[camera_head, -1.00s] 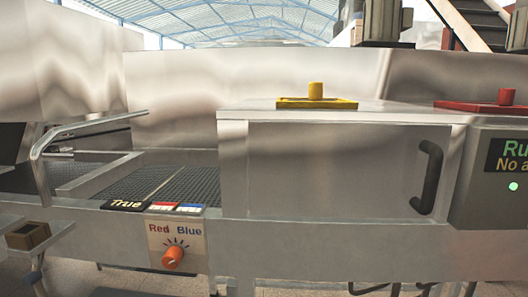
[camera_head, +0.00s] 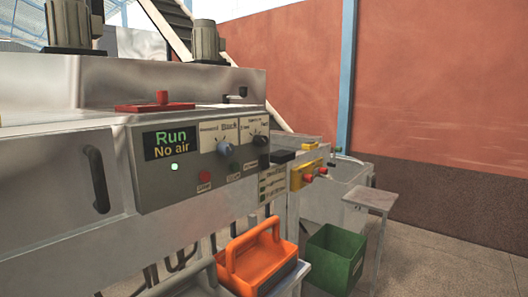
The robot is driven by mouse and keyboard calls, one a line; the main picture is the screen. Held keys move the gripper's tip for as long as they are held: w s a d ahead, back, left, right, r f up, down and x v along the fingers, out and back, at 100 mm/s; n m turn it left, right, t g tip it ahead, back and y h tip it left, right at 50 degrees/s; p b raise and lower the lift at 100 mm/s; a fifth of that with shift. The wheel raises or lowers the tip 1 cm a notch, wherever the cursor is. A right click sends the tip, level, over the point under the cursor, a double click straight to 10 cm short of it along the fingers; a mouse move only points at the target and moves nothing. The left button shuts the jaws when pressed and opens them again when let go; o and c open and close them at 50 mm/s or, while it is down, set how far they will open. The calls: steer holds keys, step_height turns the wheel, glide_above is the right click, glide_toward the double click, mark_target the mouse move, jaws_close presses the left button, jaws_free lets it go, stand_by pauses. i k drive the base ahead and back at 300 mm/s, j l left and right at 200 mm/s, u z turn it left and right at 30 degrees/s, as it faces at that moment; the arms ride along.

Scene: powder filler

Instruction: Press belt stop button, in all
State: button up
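A grey control panel (camera_head: 150,195) is on the machine front, left of centre. Its display (camera_head: 170,143) reads "Run" and "No air", with a lit green lamp (camera_head: 174,167) below. A small red button (camera_head: 204,176) and a dark green button (camera_head: 236,167) sit low on the panel, under two rotary knobs. Their labels are too small to read. Farther right, a yellow box (camera_head: 297,178) carries red buttons (camera_head: 308,178). I cannot tell which of these red buttons is the belt stop. My gripper is not in view.
An orange tote (camera_head: 233,262) stands low in front of the panel, with a green crate (camera_head: 330,262) on the floor to its right. A small metal stand (camera_head: 370,200) is beside the crate. Floor at the right is open. A black door handle (camera_head: 97,180) sticks out at left.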

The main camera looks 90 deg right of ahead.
mark_target(205, 176)
steer(key=k+l+z, duration=0.4)
steer(key=l, duration=0.25)
steer(key=k+l+z, duration=0.25)
steer(key=l, duration=0.15)
steer(key=k+l, duration=0.2)
steer(key=l, duration=0.2)
steer(key=k+l, duration=0.15)
steer(key=l, duration=0.25)
steer(key=k+l+z, duration=0.1)
steer(key=l, duration=0.3)
steer(key=k+l, duration=0.25)
steer(key=l, duration=0.15)
steer(key=k+l, duration=0.15)
steer(key=l, duration=0.25)
steer(key=k+l+z, duration=0.1)
steer(key=l, duration=0.3)
steer(key=k+l, duration=0.2)
steer(key=l, duration=0.2)
steer(key=k+l, duration=0.15)
steer(key=l, duration=0.3)
